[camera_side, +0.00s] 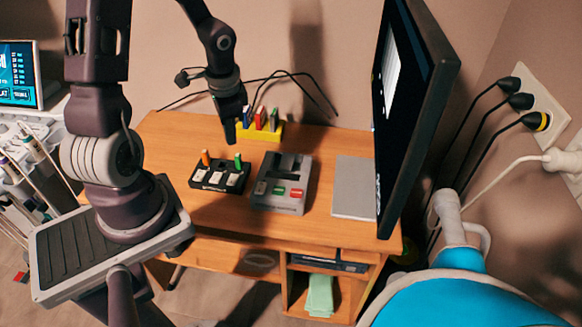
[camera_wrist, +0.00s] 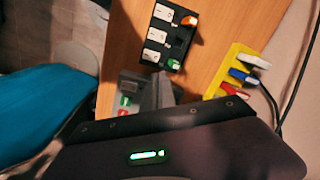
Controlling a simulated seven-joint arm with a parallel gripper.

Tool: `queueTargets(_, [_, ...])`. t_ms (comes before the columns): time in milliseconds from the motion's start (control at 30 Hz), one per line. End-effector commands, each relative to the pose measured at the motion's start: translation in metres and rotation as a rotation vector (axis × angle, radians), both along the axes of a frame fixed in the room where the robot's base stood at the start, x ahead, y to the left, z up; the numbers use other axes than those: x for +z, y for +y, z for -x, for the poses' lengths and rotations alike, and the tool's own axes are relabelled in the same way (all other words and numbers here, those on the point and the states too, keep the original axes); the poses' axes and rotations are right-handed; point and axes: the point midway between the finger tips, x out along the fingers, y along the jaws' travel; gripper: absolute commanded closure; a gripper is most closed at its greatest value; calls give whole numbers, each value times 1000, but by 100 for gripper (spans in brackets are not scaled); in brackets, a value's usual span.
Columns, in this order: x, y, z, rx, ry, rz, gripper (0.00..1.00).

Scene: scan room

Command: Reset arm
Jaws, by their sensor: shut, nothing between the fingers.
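My gripper (camera_side: 229,130) is shut and empty, pointing down above the wooden desk (camera_side: 165,129). In the side view it hangs behind the black switch block and in front of the yellow holder. In the wrist view my gripper (camera_wrist: 166,92) shows at the lower middle, with its closed fingers over the grey box. My arm comes down from the top of the side view. The fingertips look clear of the objects, but their exact height is hard to tell.
The black block (camera_side: 220,178) has orange and green pegs. A grey box (camera_side: 284,183) with coloured buttons, a yellow holder (camera_side: 262,131) and a flat grey panel (camera_side: 353,187) share the desk. A monitor (camera_side: 409,110) stands at right, near wall cables. A blue rounded object (camera_side: 463,297) is in front.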

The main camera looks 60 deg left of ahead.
Motion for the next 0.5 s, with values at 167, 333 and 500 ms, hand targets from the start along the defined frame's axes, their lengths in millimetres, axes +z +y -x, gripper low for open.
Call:
queueTargets(167, [107, -57, 4, 93, -161, -136, 100])
queueTargets(333, [174, -132, 47, 177, -372, -38, 100])
queueTargets(500, [198, -175, 88, 193, -475, 122, 100])
